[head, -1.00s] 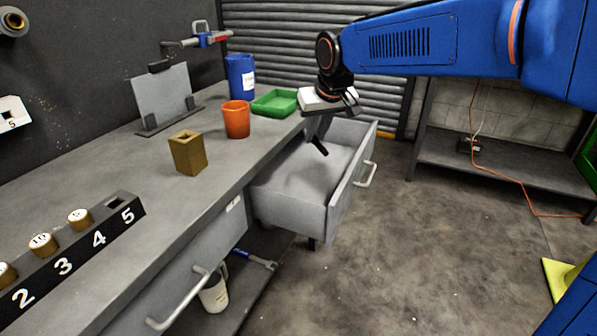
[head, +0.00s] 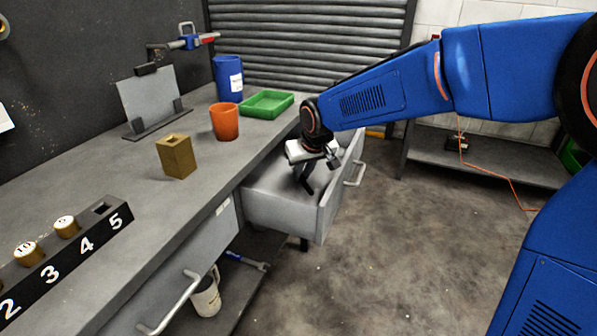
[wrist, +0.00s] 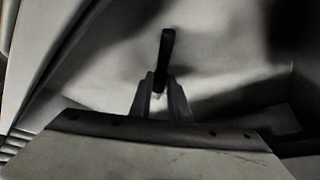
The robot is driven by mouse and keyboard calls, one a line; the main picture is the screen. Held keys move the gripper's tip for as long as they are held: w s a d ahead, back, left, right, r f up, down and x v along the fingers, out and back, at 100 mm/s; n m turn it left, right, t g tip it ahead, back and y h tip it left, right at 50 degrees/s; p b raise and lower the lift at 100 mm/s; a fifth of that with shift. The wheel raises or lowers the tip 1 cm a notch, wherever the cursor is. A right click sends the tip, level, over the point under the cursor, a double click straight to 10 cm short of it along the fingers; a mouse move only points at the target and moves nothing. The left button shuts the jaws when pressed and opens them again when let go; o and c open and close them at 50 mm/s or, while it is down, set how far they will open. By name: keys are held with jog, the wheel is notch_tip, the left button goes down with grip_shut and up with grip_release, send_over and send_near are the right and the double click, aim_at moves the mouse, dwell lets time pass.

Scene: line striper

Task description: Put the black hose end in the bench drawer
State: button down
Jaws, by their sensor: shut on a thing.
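The bench drawer (head: 319,226) is pulled open on the right side of the bench, and its grey floor looks bare. My gripper (head: 304,178) points down inside the drawer's outline, low between its walls. It is shut on the black hose end (wrist: 166,58), a short dark piece that sticks out past the fingertips in the wrist view. In the wrist view my gripper (wrist: 160,90) has the pale drawer floor behind it. I cannot tell whether the hose end touches the floor. The arm hides the far part of the drawer.
On the bench stand a brass block (head: 177,158), an orange cup (head: 225,122), a green tray (head: 266,104) and a blue container (head: 228,78). A numbered rack (head: 70,255) is at the left. The floor to the right is clear.

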aim_at(306, 183)
jog(key=shift+w+a, duration=0.3)
jog(key=shift+w, duration=0.25)
jog(key=shift+w+a, duration=0.25)
jog(key=shift+w, duration=0.3)
jog(key=shift+w+a+f, duration=0.1)
jog(key=shift+w+f, duration=0.1)
jog(key=shift+f, duration=0.4)
jog(key=shift+f, duration=0.1)
jog(key=c, duration=1.7)
grip_release()
jog(key=shift+o, duration=0.2)
jog(key=v, duration=1.2)
